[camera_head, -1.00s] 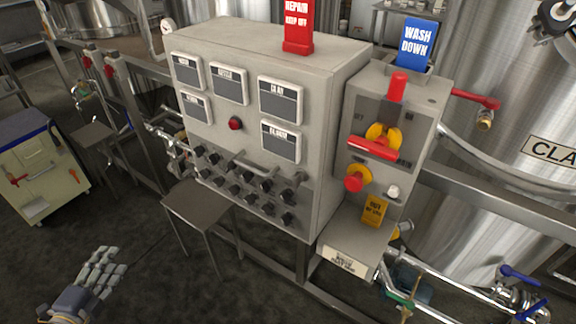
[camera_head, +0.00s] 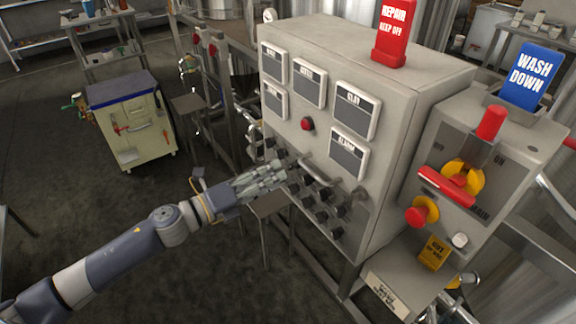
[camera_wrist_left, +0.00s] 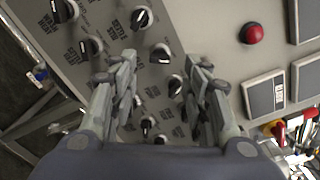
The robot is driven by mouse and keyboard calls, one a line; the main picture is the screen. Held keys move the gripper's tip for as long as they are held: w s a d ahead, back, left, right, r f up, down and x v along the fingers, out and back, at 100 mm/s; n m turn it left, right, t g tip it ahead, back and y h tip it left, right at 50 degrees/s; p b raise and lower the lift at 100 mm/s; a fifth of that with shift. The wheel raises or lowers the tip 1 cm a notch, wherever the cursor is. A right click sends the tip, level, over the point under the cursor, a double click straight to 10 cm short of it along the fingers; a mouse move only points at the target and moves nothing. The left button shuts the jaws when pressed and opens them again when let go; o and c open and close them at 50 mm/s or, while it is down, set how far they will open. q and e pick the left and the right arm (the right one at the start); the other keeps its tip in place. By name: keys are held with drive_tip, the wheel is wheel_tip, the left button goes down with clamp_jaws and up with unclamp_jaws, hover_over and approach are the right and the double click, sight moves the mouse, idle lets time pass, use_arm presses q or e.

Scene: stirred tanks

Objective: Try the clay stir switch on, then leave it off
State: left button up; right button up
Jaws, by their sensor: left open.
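The grey control cabinet (camera_head: 385,95) carries several black rotary switches (camera_head: 321,215) in rows on its lower front. A gauge plate labelled CLAY (camera_head: 357,108) sits above them. In the left wrist view the black switches (camera_wrist_left: 142,18) have white pointer lines and small labels; I cannot tell which is the clay stir switch. My left gripper (camera_head: 281,173) is in front of the left part of the switch rows, hiding some. In the left wrist view its fingers (camera_wrist_left: 166,66) are apart and empty, with switches between and beyond them. I cannot tell whether it touches the panel.
A bar handle (camera_head: 332,178) stands out near the switches, and a red button (camera_head: 308,124) is above them. A small side box (camera_head: 480,205) with red and yellow controls stands at right. A small metal stand (camera_head: 272,207) is below the gripper. A tool cart (camera_head: 135,125) stands at left.

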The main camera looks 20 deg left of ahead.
sight(290, 168)
use_arm(q)
drive_tip(key=shift+p+x, duration=0.65)
drive_tip(key=shift+x, duration=1.9)
clamp_jaws()
